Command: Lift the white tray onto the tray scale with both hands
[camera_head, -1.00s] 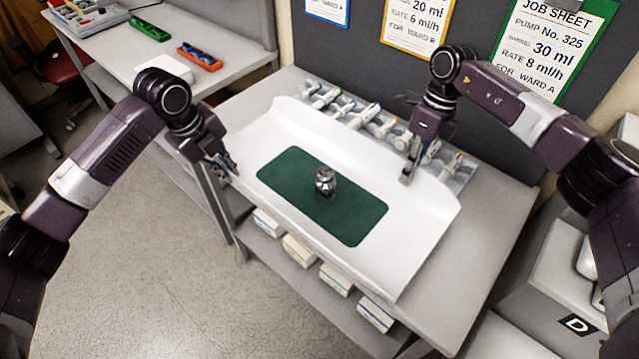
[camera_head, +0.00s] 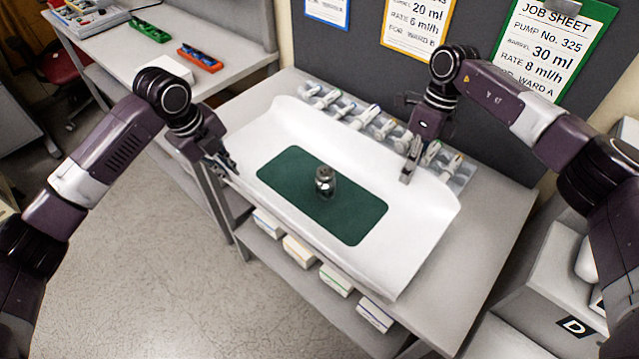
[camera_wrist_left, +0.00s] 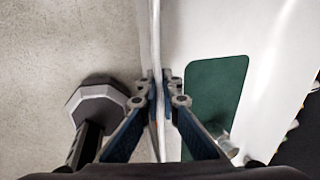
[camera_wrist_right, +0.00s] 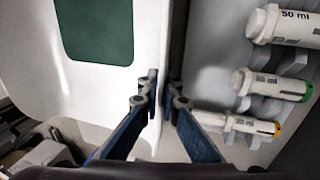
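The white tray (camera_head: 420,240) is wide with raised sides and lies over the grey table, a green mat (camera_head: 290,180) in its middle. I cannot identify the tray scale for sure.
Several labelled syringes (camera_head: 372,122) lie in a rack behind the tray. Small boxes (camera_head: 335,280) sit on the shelf below. A grey unit marked D (camera_head: 574,328) stands at the lower right. Job sheets (camera_head: 548,40) hang on the back panel. A side table (camera_head: 215,40) is at upper left.

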